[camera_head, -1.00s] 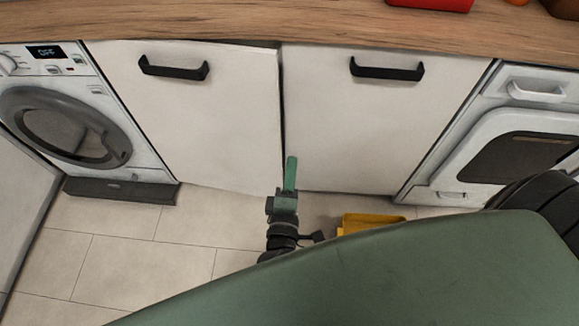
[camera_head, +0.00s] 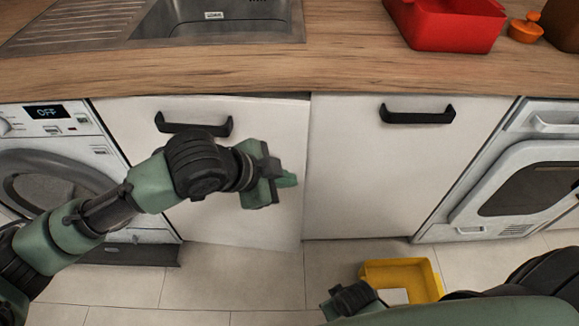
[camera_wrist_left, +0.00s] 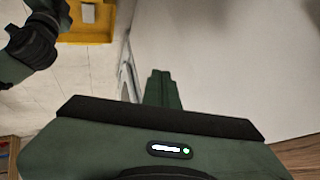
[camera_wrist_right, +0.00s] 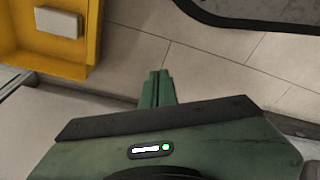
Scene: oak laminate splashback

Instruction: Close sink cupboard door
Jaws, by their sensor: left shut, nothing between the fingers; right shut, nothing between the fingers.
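The sink cupboard door (camera_head: 235,218) is the white left-hand door under the sink, with a black bar handle (camera_head: 194,123). It stands slightly ajar: its top edge slopes off the counter line, leaving a thin wedge near its right corner. My left gripper (camera_head: 289,181) is shut and empty in front of this door, near its right edge; I cannot tell if it touches. Its closed fingers (camera_wrist_left: 163,78) show beside a pale panel in the left wrist view. My right gripper (camera_wrist_right: 158,78) is shut and empty above the floor; its fingers are not clear in the head view.
A second white door (camera_head: 400,180) sits to the right. A washing machine (camera_head: 60,165) stands left, an oven-like appliance (camera_head: 515,180) right. A yellow box (camera_head: 425,275) lies on the floor beside my right arm. The sink (camera_head: 235,20) and a red container (camera_head: 445,25) are above.

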